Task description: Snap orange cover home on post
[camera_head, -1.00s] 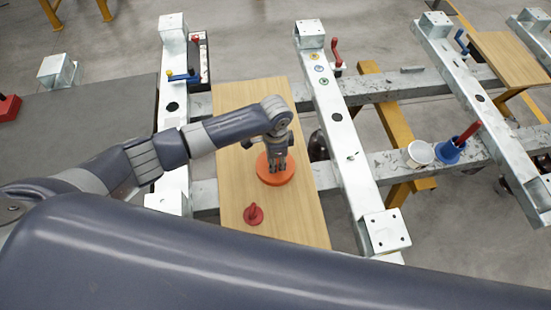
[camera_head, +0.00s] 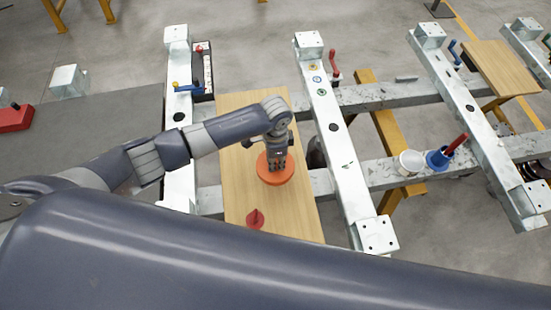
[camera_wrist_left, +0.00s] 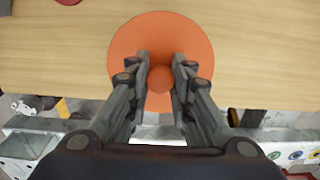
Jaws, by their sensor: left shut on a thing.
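The orange cover (camera_head: 275,178) is a round disc on the wooden board (camera_head: 240,190), near the board's right edge. My left gripper (camera_head: 277,163) is over it, pointing down, with its fingertips at the cover's middle. In the left wrist view the orange cover (camera_wrist_left: 200,50) shows a small round knob (camera_wrist_left: 160,80) at its centre. The fingers of my left gripper (camera_wrist_left: 160,72) are on either side of this knob, shut on it. Any post under the cover is hidden. My right gripper is not in view.
A red part with a handle (camera_head: 255,218) lies on the board in front of the cover. Galvanised steel beams (camera_head: 340,155) flank the board. A grey surface (camera_head: 85,135) is at the left.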

